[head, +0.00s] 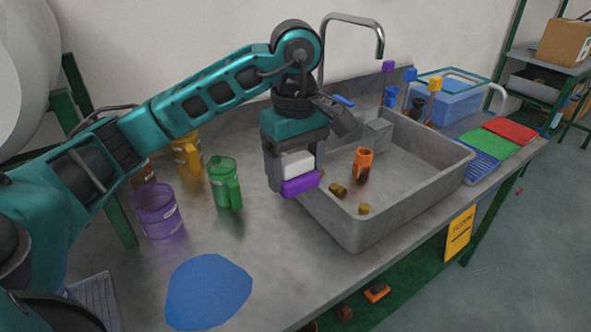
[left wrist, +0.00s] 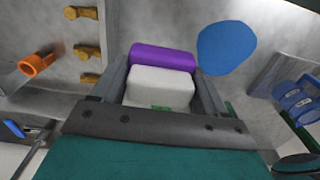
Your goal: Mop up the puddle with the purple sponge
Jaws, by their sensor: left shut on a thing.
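The purple sponge (head: 300,184) has a white upper part and hangs between the fingers of my left gripper (head: 290,180). The gripper is shut on it, pointing down, above the counter by the sink's left rim. In the left wrist view the sponge (left wrist: 163,58) sits between both fingers. The blue puddle (head: 208,291) lies flat on the counter at the front left, apart from the sponge. It also shows in the left wrist view (left wrist: 226,47), beside the sponge to the right. My right gripper is not in view.
A purple mug (head: 158,211), a green mug (head: 225,183) and a yellow mug (head: 187,154) stand left of the gripper. The sink (head: 400,205) holds an orange cup (head: 362,165) and small brown pieces. Coloured mats (head: 488,145) lie at the right.

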